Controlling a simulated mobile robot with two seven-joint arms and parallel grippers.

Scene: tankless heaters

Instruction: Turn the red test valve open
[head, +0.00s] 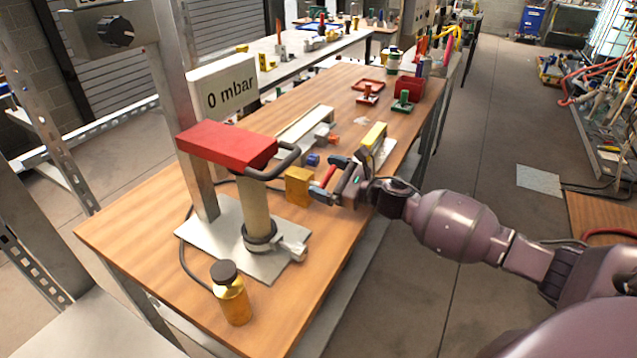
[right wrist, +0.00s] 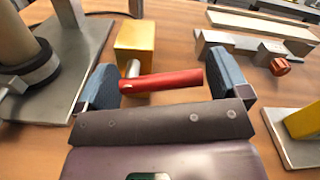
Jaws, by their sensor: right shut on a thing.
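The red test valve has a red lever (head: 328,176) on a brass block (head: 298,187) on the wooden table. In the right wrist view the red lever (right wrist: 162,80) lies crosswise between the two blue fingers, with the brass block (right wrist: 141,48) just beyond. My right gripper (head: 331,179) is shut on the lever, its fingers at the lever's two ends; it also shows in the right wrist view (right wrist: 166,82). A white display (head: 224,88) reads "0 mbar". My left gripper is not in view.
A hand pump with a red top (head: 227,147) stands on a metal plate (head: 205,245) left of the valve. A yellow-topped fixture (head: 374,140) and a grey bar with an orange knob (right wrist: 280,66) are close by on the right.

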